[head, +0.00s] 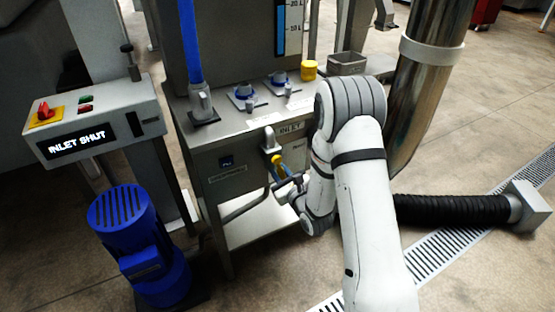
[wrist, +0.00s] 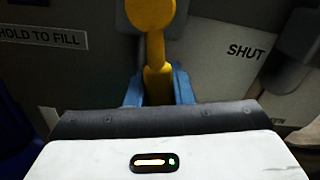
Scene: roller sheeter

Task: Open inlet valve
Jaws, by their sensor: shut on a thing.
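The inlet valve's yellow lever (wrist: 151,40) hangs down from its pivot in the wrist view, pointing towards my gripper. In the head view the yellow lever (head: 276,160) shows below a grey pipe elbow, under the label INLET. My gripper (wrist: 158,88) has its blue fingers on both sides of the lever's lower end and is shut on it. In the head view my gripper (head: 282,171) is at the lever, partly hidden by my arm. A SHUT label (wrist: 246,50) is right of the lever. A HOLD TO FILL label (wrist: 30,37) is to the left.
A control box (head: 95,120) reads INLET SHUT and carries a red knob (head: 44,111). A blue motor (head: 135,240) stands on the floor at the left. A black hose (head: 450,209) lies at the right. A steel pipe (head: 425,85) rises behind my arm.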

